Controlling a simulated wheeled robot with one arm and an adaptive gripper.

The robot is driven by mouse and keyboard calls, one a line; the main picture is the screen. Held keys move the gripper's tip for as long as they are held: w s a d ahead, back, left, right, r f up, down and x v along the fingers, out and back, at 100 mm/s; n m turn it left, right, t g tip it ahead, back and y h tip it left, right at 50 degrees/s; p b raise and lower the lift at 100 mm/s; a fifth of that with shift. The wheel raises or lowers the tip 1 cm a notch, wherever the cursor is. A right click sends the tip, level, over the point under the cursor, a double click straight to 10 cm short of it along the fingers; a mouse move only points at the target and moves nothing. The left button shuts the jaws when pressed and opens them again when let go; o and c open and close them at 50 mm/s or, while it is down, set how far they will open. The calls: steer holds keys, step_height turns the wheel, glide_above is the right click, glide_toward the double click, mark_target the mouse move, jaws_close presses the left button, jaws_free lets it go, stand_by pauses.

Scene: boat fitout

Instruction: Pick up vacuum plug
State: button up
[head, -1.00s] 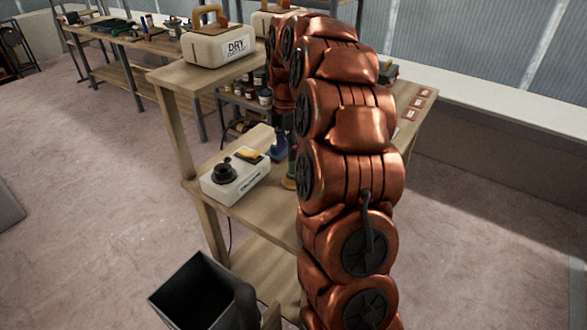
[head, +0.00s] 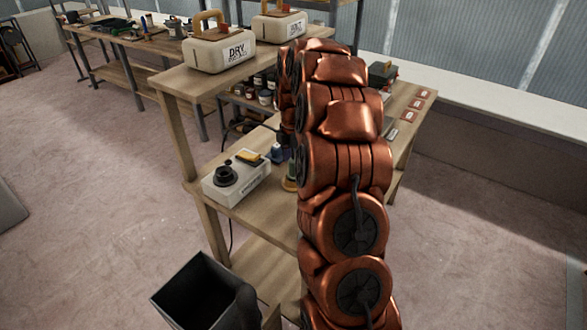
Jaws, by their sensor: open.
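No vacuum plug can be picked out with certainty. A white box (head: 236,188) with a black round fitting (head: 225,176) and a yellow part (head: 250,157) on top sits on the middle shelf of the near wooden bench. A dark cord (head: 231,236) hangs below the box. My copper-coloured arm rises in front of the bench and bends down behind itself, to the right of the box. Its far end is hidden behind the nearer links, and the gripper's fingers cannot be made out.
Two cream cases stand on the bench top, one marked DRY (head: 221,50), another (head: 279,27) behind it. A dark open bin (head: 205,295) is in front.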

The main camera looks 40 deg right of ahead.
mark_target(293, 172)
steer(key=shift+f+p, duration=0.35)
steer(key=shift+f, duration=1.05)
jaws_close()
